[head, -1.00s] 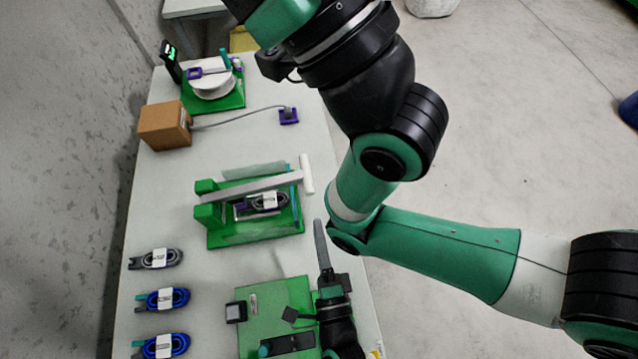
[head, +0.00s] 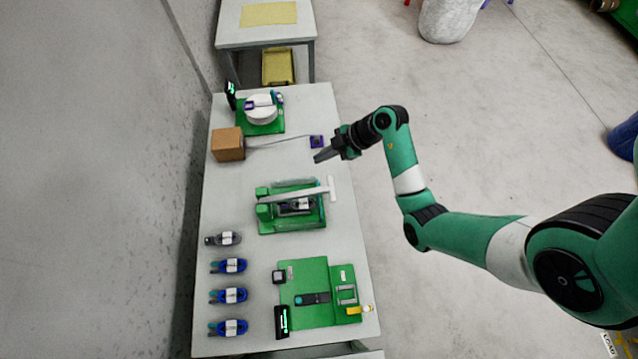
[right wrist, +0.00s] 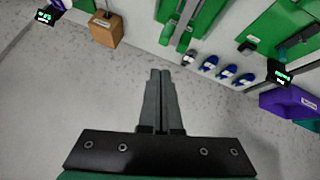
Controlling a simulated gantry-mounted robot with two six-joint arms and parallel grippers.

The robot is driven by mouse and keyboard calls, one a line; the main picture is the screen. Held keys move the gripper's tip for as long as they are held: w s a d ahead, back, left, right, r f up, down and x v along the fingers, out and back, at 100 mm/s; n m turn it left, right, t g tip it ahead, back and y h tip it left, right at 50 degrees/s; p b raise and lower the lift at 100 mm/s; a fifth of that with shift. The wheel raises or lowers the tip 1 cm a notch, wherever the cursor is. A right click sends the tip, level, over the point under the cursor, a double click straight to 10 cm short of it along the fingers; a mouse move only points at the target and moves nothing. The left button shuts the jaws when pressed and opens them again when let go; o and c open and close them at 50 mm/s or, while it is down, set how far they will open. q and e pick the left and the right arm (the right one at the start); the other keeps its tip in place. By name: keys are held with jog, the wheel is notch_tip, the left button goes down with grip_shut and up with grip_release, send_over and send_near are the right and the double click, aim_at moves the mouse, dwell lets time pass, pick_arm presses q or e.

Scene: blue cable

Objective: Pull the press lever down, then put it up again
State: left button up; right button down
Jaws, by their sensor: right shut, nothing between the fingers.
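The green press (head: 263,213) stands mid-table in the head view. Its pale lever (head: 295,195) runs across above the base and ends at the right in a white crossbar handle (head: 333,189). A cable bundle with a white label (head: 300,205) lies in the press under the lever. My right gripper (head: 318,158) is beyond the handle, apart from the press, with its fingers pointing left. In the right wrist view its fingers (right wrist: 160,78) are shut together with nothing between them. The green press (right wrist: 205,18) shows at the top there, partly cut off. My left gripper is out of view.
A white spool (head: 262,109) stands at the back. Several cable bundles (head: 229,266) line the left edge. A green board (head: 300,275) lies at the front. Floor is open to the right.

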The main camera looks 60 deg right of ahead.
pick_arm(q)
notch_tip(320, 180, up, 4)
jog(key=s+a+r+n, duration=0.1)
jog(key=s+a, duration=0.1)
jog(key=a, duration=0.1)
pick_arm(e)
jog(key=s+f+m+g, duration=0.2)
jog(key=s+f+g, duration=0.2)
jog(key=s, duration=0.3)
jog(key=b, duration=0.3)
send_over(334, 196)
jog(key=w+a, duration=0.1)
notch_tip(334, 196, down, 10)
jog(key=shift+s+d+f+m+b, duration=0.15)
jog(key=shift+s+d+f, duration=0.05)
jog(key=shift+f, duration=0.3)
jog(key=shift+s+d+f+m+b, duration=0.15)
jog(key=shift+f, duration=0.35)
jog(key=shift+s+f, duration=0.1)
jog(key=shift+f, duration=0.25)
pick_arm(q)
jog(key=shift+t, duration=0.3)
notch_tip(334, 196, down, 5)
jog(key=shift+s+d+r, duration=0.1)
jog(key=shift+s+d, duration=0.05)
pick_arm(e)
jog(key=shift+d, duration=0.1)
